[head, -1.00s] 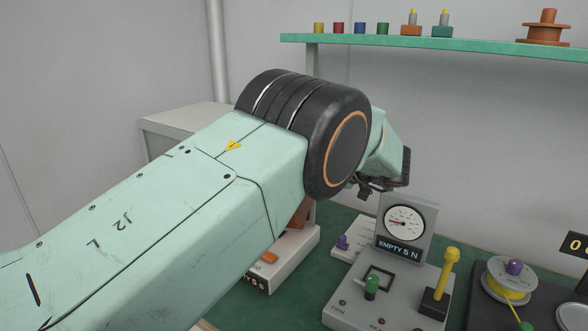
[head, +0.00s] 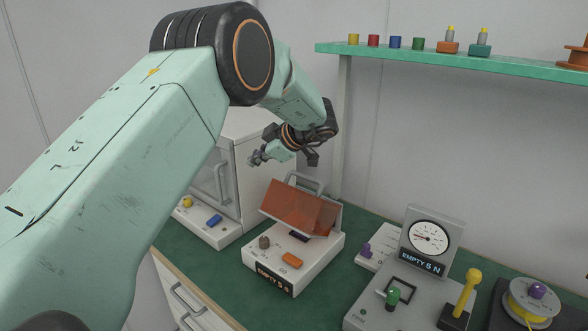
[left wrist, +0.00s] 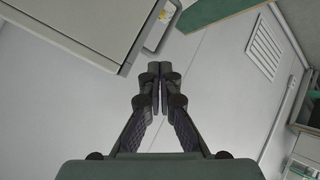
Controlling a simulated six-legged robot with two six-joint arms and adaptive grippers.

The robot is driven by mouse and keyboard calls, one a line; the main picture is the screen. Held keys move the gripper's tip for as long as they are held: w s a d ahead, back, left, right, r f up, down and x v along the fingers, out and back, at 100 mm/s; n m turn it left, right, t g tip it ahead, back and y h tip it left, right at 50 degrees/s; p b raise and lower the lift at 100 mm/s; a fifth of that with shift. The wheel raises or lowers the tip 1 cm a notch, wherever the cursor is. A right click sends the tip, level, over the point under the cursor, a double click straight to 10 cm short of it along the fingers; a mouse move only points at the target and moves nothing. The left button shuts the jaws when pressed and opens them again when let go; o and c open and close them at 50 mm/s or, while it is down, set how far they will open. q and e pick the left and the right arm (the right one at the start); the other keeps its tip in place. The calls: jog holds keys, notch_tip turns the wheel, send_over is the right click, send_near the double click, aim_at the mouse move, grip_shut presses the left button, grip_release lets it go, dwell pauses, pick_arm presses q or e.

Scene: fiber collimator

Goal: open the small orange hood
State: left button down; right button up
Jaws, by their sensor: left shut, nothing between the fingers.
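The small orange hood (head: 296,207) is a see-through orange cover on the back of a white box (head: 266,261) in the head view. A grey bar handle (head: 305,181) stands at its top. I cannot tell surely whether the hood is lifted. My left gripper (head: 256,159) is above and to the left of the hood, apart from it. In the left wrist view the two fingers (left wrist: 158,75) are together with nothing between them, and the hood does not show there. My right gripper is not in view.
A white cabinet (head: 262,155) with a glass door stands behind left. A gauge unit (head: 428,238) with a yellow lever (head: 466,292) is at right. A green shelf (head: 400,53) runs above.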

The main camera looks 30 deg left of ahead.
pick_arm(q)
jog(key=s+a+f+n+h+p, duration=0.1)
jog(key=s+a+f+h+p, duration=0.1)
jog(key=s+a+f+h, duration=0.2)
jog(key=n+t+h+p, duration=0.4)
jog(key=n+t+h, duration=0.4)
jog(key=t+h, duration=0.15)
send_near(290, 189)
jog(key=s+d+f, duration=0.2)
jog(key=w+t, duration=0.1)
jog(key=w, duration=0.3)
jog(key=w+n+t+y+b, duration=0.1)
jog(key=w, duration=0.3)
jog(key=shift+w+d+f+t, duration=0.15)
jog(key=shift+d+f+t, duration=0.05)
jog(key=shift+d+t, duration=0.05)
jog(key=shift+w+f, duration=0.25)
jog(key=shift+w, duration=0.4)
jog(key=shift+w+d+f, duration=0.1)
jog(key=shift+w+f, duration=0.05)
jog(key=shift+w, duration=0.2)
